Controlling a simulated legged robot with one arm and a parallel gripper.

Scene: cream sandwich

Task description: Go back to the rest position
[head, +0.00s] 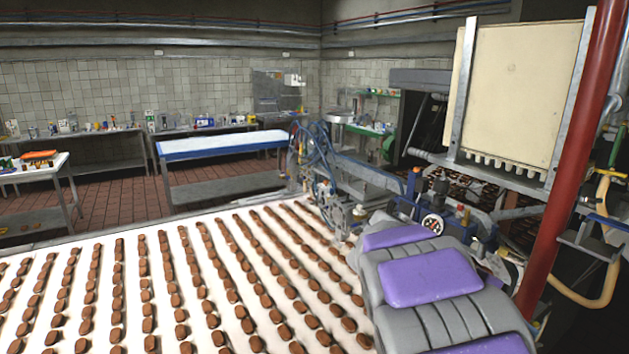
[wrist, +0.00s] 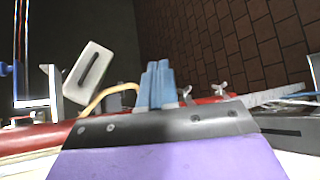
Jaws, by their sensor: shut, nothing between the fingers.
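My gripper (wrist: 157,84) shows in the wrist view as light blue fingers side by side, just past a dark edge and a purple panel of mine. The fingers are shut and hold nothing. In the head view my grey and purple arm lies at the lower right, and the fingers cannot be made out there. Many brown cream sandwiches (head: 146,294) lie in long rows on a white belt (head: 65,263), to the left of my arm.
A red post (head: 578,150) stands close on the right, by a large cream panel (head: 507,92). Machinery with hoses (head: 318,150) stands beyond the belt. A blue-edged table (head: 220,145) and a side table (head: 35,170) stand behind. Brown floor tiles (wrist: 225,45) show in the wrist view.

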